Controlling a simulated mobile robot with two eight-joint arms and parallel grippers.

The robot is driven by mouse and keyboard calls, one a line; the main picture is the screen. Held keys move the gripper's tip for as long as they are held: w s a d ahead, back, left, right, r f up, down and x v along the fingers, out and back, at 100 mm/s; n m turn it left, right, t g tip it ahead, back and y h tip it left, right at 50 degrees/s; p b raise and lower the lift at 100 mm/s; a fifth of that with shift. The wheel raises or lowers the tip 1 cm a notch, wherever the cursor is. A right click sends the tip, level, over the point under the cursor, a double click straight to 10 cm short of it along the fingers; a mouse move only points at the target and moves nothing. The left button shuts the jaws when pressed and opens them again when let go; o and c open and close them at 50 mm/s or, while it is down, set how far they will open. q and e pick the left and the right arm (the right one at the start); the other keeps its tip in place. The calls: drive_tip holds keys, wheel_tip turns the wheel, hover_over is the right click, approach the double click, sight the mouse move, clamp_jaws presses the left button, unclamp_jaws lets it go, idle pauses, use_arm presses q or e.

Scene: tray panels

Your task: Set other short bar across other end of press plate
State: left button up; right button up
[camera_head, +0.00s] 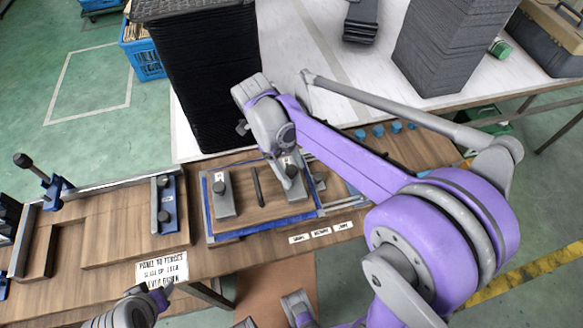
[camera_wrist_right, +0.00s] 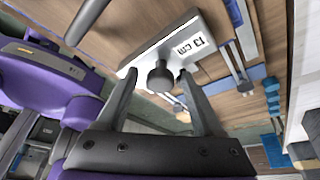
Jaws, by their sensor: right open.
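A wooden board, seemingly the press plate (camera_head: 255,217), lies on the bench inside a blue-edged frame. One short grey bar (camera_head: 224,207) with a dark knob lies across its left end. The other short bar (camera_head: 297,192) lies at its right end, partly hidden by my right gripper (camera_head: 284,170). In the right wrist view, my right gripper (camera_wrist_right: 158,77) is open, with its fingers either side of the knob (camera_wrist_right: 160,78) on the labelled grey bar (camera_wrist_right: 178,40). Contact with the knob cannot be told. Part of my left arm shows at bottom left; its jaws are not clear.
A thin dark rod (camera_head: 257,187) lies between the bars. A blue clamp-like fixture (camera_head: 166,204) stands to the left, beside wooden trays. A tall black stack (camera_head: 205,80) rises just behind the board. Blue pegs (camera_head: 378,130) and white labels (camera_head: 320,232) lie to the right and front.

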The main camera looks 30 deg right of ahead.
drive_tip(key=p+v, duration=0.1)
drive_tip(key=v, duration=1.1)
drive_tip(key=shift+r, duration=0.1)
drive_tip(key=s+f+n+t+y+p, duration=0.1)
drive_tip(key=s+n, duration=0.5)
drive_tip(key=n, duration=0.8)
drive_tip(key=s+f+n+t+y+p, duration=0.1)
drive_tip(key=s+f+n+t+p, duration=0.3)
drive_tip(key=n, duration=1)
drive_tip(key=s+f+t, duration=0.2)
drive_tip(key=s+t, duration=0.1)
drive_tip(key=t, duration=0.1)
drive_tip(key=shift+s+a+f+n, duration=0.2)
drive_tip(key=shift+a+n, duration=0.2)
